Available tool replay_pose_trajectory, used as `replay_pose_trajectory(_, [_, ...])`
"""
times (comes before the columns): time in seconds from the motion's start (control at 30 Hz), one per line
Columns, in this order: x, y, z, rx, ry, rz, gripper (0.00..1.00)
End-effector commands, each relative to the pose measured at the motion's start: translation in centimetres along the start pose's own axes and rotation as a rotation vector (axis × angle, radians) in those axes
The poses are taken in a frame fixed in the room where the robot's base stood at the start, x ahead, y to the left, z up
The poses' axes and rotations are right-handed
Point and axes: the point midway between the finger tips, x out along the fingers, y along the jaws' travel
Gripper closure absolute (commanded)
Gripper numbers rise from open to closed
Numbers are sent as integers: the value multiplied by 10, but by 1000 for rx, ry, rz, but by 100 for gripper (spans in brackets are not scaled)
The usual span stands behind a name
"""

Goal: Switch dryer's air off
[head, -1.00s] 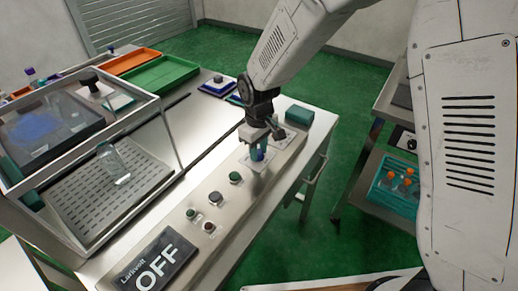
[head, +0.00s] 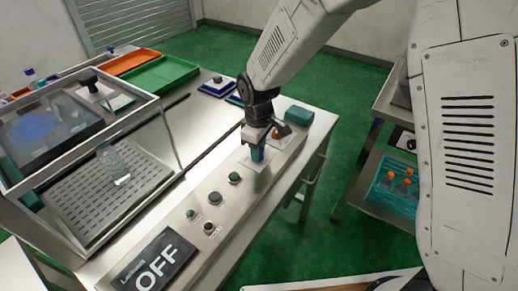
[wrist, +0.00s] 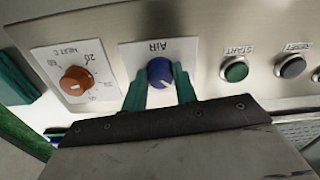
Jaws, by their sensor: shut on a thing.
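The blue air knob (wrist: 160,72) sits on a white plate marked AIR (wrist: 185,46) on the metal control panel. My gripper (wrist: 160,82) has its teal fingers on both sides of the knob and is shut on it. A white pointer line shows on the knob's lower part in the wrist view. In the head view my gripper (head: 258,152) is over the panel's far end, and the knob is mostly hidden there. A black display (head: 155,262) on the near part of the panel reads OFF.
An orange heat knob (wrist: 76,80) sits beside the air knob. On the other side are the green start button (wrist: 234,69) and the dark reset button (wrist: 290,66). A clear-walled enclosure (head: 160,130) with a bottle (head: 113,160) stands at left. A teal block (head: 299,115) lies behind the gripper.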

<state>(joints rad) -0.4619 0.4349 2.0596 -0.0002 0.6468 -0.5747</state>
Motion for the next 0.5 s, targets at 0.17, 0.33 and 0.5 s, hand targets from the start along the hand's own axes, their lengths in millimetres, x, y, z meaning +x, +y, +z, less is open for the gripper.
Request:
replay_pose_trajectory(0.17, [0, -1, 1, 0, -2, -2, 50])
replay_pose_trajectory(0.33, [0, 0, 1, 1, -1, -1, 50])
replay_pose_trajectory(0.5, [-11, 0, 0, 1, 2, 1, 50])
